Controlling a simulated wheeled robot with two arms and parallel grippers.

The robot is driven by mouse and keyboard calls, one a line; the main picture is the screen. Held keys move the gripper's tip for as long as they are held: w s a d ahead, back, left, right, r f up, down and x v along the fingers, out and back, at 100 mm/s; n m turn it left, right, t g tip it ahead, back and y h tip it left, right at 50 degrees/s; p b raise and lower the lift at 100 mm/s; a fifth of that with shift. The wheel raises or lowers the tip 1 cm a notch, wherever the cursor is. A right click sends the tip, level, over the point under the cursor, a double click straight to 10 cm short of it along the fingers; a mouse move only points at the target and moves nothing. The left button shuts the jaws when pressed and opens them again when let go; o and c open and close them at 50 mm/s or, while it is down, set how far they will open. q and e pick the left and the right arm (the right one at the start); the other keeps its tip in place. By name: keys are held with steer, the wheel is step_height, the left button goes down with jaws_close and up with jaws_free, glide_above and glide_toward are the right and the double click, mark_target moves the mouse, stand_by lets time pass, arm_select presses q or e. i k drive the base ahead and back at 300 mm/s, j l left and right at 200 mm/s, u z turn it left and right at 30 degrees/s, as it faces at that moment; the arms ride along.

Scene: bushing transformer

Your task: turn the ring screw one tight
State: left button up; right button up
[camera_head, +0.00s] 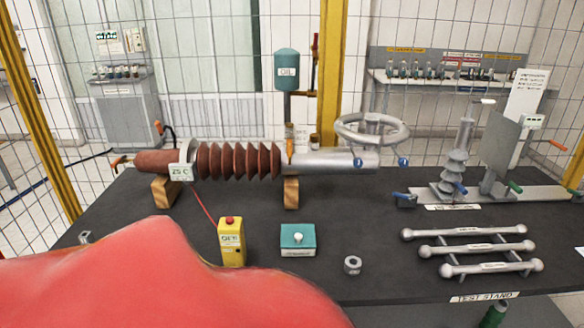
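A grey metal ring (347,133) with spokes sits over the right end of the silver tube (320,163) of the bushing. Two small screws with blue heads are at the ring's near side, a left one (357,163) and a right one (403,162). I cannot tell which is screw one, nor how deep either sits. The bushing's brown ribbed part (238,161) lies to the left, with wooden blocks (291,192) under the bushing. Neither of my grippers shows, and nothing is seen touching the screws.
The dark table (340,225) holds a yellow box with a red button (231,242), a teal box (298,239), a metal nut (352,265) and silver bars (475,250). A grey ribbed post (455,165) stands right of the ring. The table's front left is hidden.

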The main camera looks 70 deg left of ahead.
mark_target(358, 162)
steer(key=u, duration=0.45)
steer(key=l+u, duration=0.1)
steer(key=u, duration=0.4)
steer(key=k+u, duration=0.1)
steer(key=u, duration=0.85)
